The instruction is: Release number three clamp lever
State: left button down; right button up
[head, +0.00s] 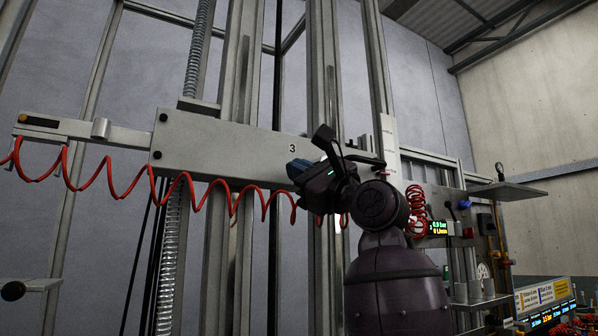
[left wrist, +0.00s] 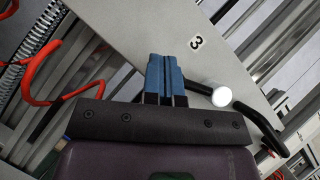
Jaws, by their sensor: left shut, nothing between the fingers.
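The grey plate marked 3 (head: 225,142) spans the vertical rails in the head view. It also shows in the left wrist view (left wrist: 130,25), with its number label (left wrist: 196,42). A black clamp lever (left wrist: 262,128) with a pale round hub (left wrist: 222,96) is at the plate's edge, right of the fingers in the left wrist view. In the head view it is largely hidden behind my wrist. My left gripper (head: 297,169) is in front of the plate, just below the number. My right gripper is not in view.
A red coiled hose (head: 110,177) hangs along and below the plate. A grey arm with a block (head: 101,128) extends left from the plate. A panel with a lit display (head: 438,228) and more red hose stands at right. A small shelf (head: 507,191) juts out there.

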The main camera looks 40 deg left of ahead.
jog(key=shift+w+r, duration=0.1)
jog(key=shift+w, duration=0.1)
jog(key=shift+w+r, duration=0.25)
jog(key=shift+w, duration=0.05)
